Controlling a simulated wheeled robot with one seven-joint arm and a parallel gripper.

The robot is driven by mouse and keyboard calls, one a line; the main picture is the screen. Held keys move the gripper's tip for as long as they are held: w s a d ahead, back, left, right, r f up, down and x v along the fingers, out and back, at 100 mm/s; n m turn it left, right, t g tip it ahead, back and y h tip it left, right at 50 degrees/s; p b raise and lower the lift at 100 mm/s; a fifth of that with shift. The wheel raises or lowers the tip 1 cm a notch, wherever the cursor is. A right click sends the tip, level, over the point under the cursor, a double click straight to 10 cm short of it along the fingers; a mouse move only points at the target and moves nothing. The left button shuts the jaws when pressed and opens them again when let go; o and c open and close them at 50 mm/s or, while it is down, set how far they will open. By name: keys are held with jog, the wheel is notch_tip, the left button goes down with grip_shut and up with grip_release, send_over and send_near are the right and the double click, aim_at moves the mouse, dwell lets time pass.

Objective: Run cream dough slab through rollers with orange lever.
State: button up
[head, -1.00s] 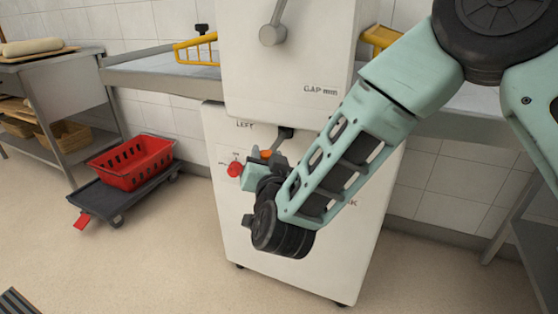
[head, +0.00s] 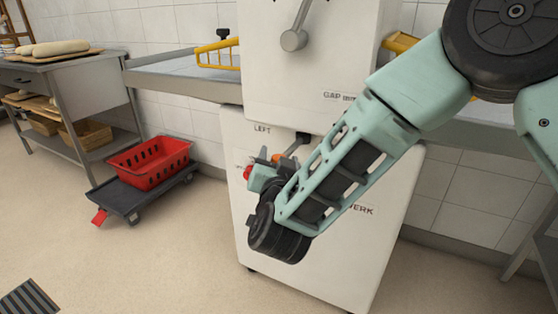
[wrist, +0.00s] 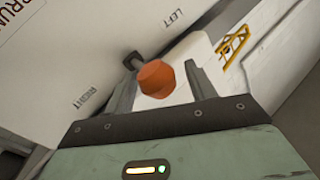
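The lever with an orange knob (head: 276,158) hangs from a dark pivot under the upper housing of the white machine (head: 330,265). In the wrist view the orange knob (wrist: 157,78) sits between the two fingers of my gripper (wrist: 162,90). The fingers look open, with a visible gap on the right of the knob; I cannot tell whether the left finger touches it. In the head view my gripper (head: 265,172) is at the lever, partly hidden by my wrist. The rollers and a dough slab on the belt are not visible.
A red button (head: 248,172) is just left of my gripper. A grey lever handle (head: 296,38) is above. Yellow guards (head: 217,52) stand at the belts. At left are a red crate (head: 150,163) on a dark trolley and a table with cream dough pieces (head: 62,47).

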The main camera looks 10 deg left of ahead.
jog(key=shift+s, duration=0.15)
jog(key=s+d+p, duration=0.1)
jog(key=s+d, duration=0.1)
jog(key=s, duration=1.5)
jog(key=shift+p, duration=0.3)
jog(key=shift+d, duration=0.1)
jog(key=s+d+n+g+h, duration=0.1)
jog(key=s+d+n+g, duration=0.4)
jog(key=s+d+g, duration=0.35)
jog(key=s+d+n+g+h, duration=0.1)
jog(key=s+d+n+g, duration=0.4)
jog(key=d+g, duration=0.5)
notch_tip(320, 180, up, 25)
jog(key=p, duration=2.5)
jog(key=shift+d+t, duration=0.15)
jog(key=shift+t, duration=0.2)
